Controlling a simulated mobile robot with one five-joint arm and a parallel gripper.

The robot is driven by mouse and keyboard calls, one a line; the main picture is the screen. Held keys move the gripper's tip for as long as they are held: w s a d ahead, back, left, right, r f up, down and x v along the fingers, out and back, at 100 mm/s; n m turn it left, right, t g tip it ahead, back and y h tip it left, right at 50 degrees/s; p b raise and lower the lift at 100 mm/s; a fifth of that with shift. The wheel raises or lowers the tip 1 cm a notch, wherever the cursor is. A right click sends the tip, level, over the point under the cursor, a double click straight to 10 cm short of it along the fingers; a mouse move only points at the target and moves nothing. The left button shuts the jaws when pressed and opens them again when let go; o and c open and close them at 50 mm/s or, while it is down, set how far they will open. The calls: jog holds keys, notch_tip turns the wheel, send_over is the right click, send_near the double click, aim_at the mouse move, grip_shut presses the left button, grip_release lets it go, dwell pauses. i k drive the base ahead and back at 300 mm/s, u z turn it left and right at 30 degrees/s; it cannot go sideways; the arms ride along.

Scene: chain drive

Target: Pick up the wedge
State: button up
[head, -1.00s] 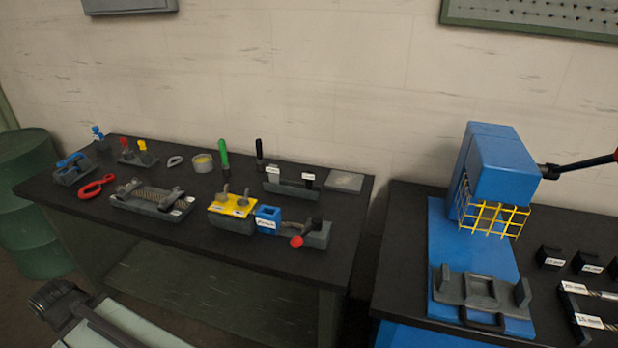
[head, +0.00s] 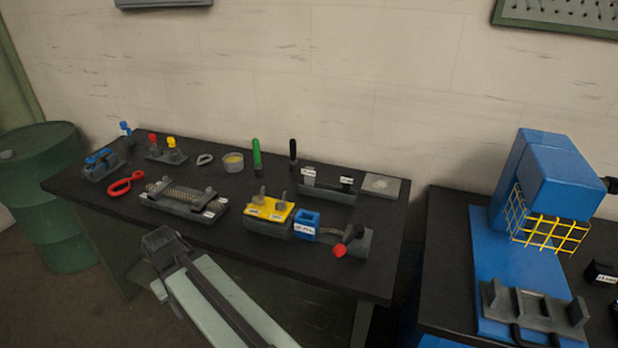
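I cannot make out for certain which small thing is the wedge. The dark workbench (head: 330,243) on the left holds the small parts. On it are a yellow-topped block (head: 270,212) with two grey pegs, a blue open-topped holder (head: 306,225) with a white label, and a grey block with a red knob (head: 339,250). My gripper (head: 160,238) is dark and low in front of the bench's front edge, apart from the parts. Its fingers are too small and dark to tell whether they are open or shut.
A grey tray with a chain (head: 183,198), red pliers-like tool (head: 125,183), green-handled tool (head: 257,155) and round tin (head: 233,162) stand on the bench. A blue press (head: 545,180) with a yellow guard is on the right bench. A green drum (head: 45,200) stands left.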

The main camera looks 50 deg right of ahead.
aim_at(309, 173)
jog(key=i, duration=0.85)
jog(key=u, duration=0.05)
